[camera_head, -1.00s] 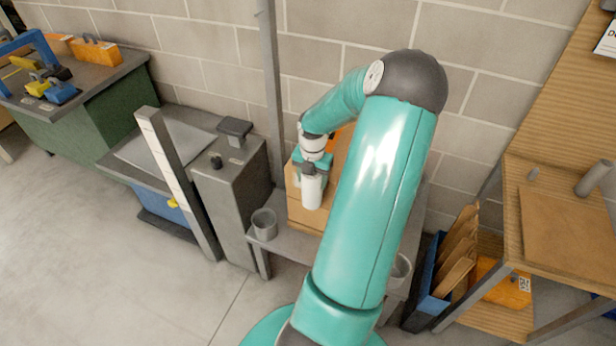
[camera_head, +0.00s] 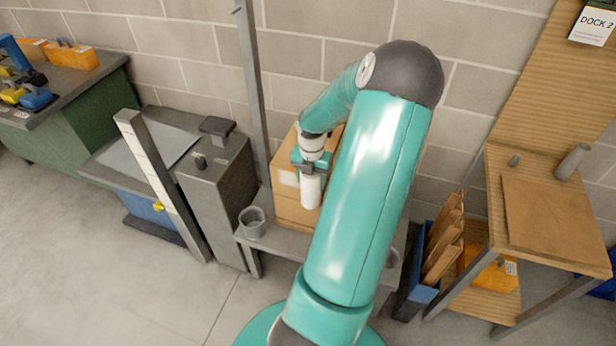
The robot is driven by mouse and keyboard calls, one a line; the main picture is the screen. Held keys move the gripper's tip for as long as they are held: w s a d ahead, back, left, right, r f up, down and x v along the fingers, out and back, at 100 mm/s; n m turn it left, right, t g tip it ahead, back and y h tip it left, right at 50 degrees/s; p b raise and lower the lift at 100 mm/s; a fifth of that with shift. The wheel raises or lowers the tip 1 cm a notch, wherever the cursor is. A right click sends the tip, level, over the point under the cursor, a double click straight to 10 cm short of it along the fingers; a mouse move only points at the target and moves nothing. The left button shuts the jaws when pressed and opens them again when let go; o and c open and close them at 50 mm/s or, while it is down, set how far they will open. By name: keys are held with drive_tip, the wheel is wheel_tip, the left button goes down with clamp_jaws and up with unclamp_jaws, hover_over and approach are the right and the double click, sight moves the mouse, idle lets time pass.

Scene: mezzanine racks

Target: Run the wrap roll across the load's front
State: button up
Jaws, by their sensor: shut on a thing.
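My gripper (camera_head: 310,168) is shut on the white wrap roll (camera_head: 311,191), which hangs upright below it. The load is a stack of brown cardboard boxes (camera_head: 287,203) on a grey stand (camera_head: 282,240). The roll is in front of the load's face, toward its right part. I cannot tell whether the roll touches the boxes. A pale label shows on the box face left of the roll. My teal arm hides the right side of the load and part of the stand.
A grey cup (camera_head: 253,222) stands on the stand's left corner. A grey machine (camera_head: 215,190) with a tall pale post (camera_head: 160,185) is to the left. A wooden bench (camera_head: 545,205) and a blue bin of cardboard (camera_head: 425,270) are at right. The floor at front left is clear.

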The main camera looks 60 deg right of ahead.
drive_tip(key=s, duration=0.6)
drive_tip(key=shift+d, duration=0.35)
idle(0.3)
drive_tip(key=shift+s+d, duration=0.3)
drive_tip(key=shift+s, duration=0.75)
drive_tip(key=shift+s+d, duration=0.3)
drive_tip(key=shift+s, duration=0.75)
drive_tip(key=shift+s+d, duration=0.3)
drive_tip(key=shift+s, duration=0.75)
drive_tip(key=shift+c, duration=0.5)
drive_tip(key=shift+s, duration=2.5)
drive_tip(key=w+a, duration=0.2)
drive_tip(key=w, duration=1.2)
drive_tip(key=shift+w, duration=0.25)
drive_tip(key=shift+w+a, duration=0.15)
drive_tip(key=shift+w, duration=1.35)
